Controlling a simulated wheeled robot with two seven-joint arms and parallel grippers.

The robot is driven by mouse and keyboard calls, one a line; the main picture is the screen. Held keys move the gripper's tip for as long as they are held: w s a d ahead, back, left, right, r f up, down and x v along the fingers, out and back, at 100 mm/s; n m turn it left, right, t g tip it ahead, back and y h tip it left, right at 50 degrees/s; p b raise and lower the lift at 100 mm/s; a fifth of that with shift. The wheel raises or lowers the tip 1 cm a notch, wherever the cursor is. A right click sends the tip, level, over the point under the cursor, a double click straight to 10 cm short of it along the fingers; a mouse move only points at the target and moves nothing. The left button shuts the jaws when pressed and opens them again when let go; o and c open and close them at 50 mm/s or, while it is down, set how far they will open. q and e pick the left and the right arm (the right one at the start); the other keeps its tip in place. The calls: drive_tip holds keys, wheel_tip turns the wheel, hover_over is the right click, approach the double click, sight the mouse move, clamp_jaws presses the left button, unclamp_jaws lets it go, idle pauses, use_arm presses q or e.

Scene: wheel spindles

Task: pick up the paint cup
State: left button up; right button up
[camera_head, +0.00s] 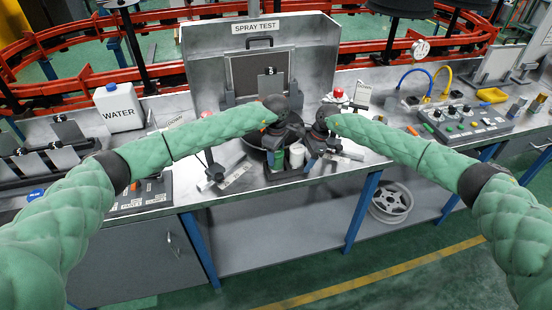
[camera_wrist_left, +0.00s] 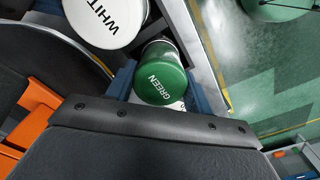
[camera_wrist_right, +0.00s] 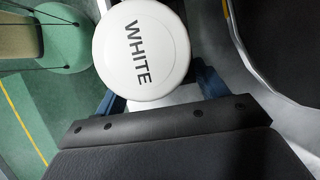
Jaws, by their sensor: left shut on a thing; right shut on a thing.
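A paint cup with a green lid marked GREEN (camera_wrist_left: 160,80) sits between the blue fingers of my left gripper (camera_wrist_left: 162,92), which is shut on it. A paint cup with a white lid marked WHITE (camera_wrist_right: 141,50) sits between the fingers of my right gripper (camera_wrist_right: 158,92), which is shut on it. In the head view the green cup (camera_head: 278,159) and the white cup (camera_head: 297,156) stand upright side by side near the bench's front edge, at a dark holder (camera_head: 290,176). I cannot tell whether either cup is lifted. The grippers partly hide both cups.
A spray test booth (camera_head: 255,29) stands behind the cups. A white WATER container (camera_head: 119,108) is at the left and a button panel (camera_head: 465,122) at the right. A red button (camera_head: 337,95) stands behind my right gripper. A wheel rim (camera_head: 391,203) lies on the lower shelf.

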use_arm(q)
wheel_tip(320, 180, up, 10)
idle(0.5)
use_arm(e)
drive_tip(key=o, duration=1.1)
